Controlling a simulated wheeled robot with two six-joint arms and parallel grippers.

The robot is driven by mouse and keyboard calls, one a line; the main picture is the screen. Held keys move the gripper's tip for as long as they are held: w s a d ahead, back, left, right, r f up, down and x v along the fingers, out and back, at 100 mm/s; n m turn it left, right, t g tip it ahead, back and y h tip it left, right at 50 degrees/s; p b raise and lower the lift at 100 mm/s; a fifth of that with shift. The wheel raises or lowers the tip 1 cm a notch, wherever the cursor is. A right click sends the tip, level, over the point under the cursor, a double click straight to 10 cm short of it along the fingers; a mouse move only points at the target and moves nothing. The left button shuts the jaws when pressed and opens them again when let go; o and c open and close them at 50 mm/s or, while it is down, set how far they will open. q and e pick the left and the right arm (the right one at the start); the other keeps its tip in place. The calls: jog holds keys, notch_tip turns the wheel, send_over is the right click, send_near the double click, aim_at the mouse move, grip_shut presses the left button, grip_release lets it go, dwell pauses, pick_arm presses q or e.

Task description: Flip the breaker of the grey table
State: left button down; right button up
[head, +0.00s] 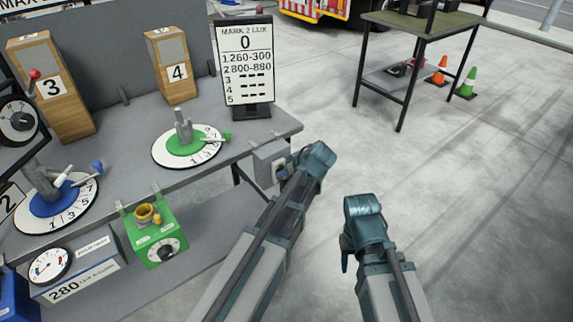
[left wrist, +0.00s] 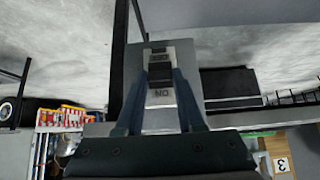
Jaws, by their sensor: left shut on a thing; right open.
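The grey table (head: 125,140) stands at the left in the head view. Its breaker is a grey box (head: 264,158) on the table's near right edge. In the left wrist view the breaker's plate (left wrist: 184,55) carries ON and OFF labels, seen upside down, with a black switch lever (left wrist: 160,72) between them. My left gripper (head: 287,172) is at the breaker, its fingers shut on the lever from both sides. The head view partly hides this contact behind the gripper. My right gripper (head: 361,206) is open and empty over the floor, right of the left arm.
On the table are a green dial (head: 188,146), a blue dial (head: 52,202), numbered wooden boxes and a sign (head: 246,58). A green box (head: 153,240) hangs at its front edge. A dark-legged table (head: 418,24) and traffic cones stand behind; the floor at right is clear.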

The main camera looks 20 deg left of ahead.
pick_arm(q)
jog(key=shift+w+a+r+g+h+p, duration=0.15)
jog(key=shift+r+g+h+p, duration=0.1)
jog(key=shift+g+h+p, duration=0.45)
jog(key=c, duration=0.5)
grip_release()
jog(key=shift+s+p+v, duration=0.15)
jog(key=shift+p+v, duration=2.8)
jog(key=shift+v, duration=0.5)
jog(key=shift+s+p+v, duration=0.15)
jog(key=shift+p+v, duration=2.8)
jog(key=shift+v, duration=0.55)
jog(key=shift+f, duration=0.2)
